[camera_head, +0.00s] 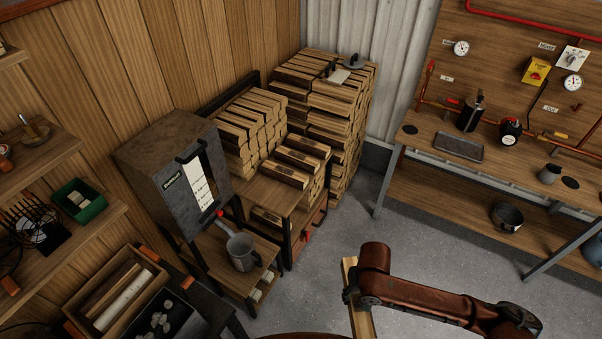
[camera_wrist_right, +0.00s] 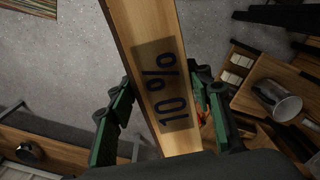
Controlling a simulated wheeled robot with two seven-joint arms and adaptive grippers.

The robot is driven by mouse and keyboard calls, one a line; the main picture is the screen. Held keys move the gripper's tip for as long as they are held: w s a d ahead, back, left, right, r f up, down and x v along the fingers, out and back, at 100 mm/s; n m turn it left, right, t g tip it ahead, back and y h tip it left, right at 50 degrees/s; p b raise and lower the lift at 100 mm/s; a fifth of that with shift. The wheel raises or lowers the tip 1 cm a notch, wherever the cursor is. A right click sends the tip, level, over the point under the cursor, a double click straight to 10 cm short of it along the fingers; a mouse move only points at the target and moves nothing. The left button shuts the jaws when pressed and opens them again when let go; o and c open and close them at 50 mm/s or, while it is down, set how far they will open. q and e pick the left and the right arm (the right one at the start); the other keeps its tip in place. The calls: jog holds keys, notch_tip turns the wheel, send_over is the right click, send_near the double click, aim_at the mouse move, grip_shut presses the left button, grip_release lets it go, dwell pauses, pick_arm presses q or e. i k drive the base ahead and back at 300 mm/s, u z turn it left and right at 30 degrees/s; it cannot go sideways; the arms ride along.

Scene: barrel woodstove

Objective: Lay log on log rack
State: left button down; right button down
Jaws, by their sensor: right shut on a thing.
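My right gripper (camera_head: 356,296) is shut on a pale wooden log (camera_head: 350,278) over the floor at the lower middle of the head view. In the right wrist view the log (camera_wrist_right: 148,30) runs between the green fingers (camera_wrist_right: 163,110), with a dark "10 %" mark facing the camera. The log rack (camera_head: 262,190) stands in the middle of the head view, with black uprights and a wooden top. Split logs (camera_head: 250,125) are stacked at its back, and a few darker-faced logs (camera_head: 300,160) lie on its right part. The held log is apart from the rack. My left gripper is not seen.
A tall log stack (camera_head: 335,110) stands behind the rack. A grey metal box (camera_head: 170,165) and a metal mug (camera_head: 241,252) are at its left front. A workbench (camera_head: 430,170) with gauges above is at the right. Grey floor (camera_head: 340,235) lies open between.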

aim_at(270, 194)
jog(key=z, duration=1)
jog(key=i, duration=2)
jog(key=u, duration=3.3)
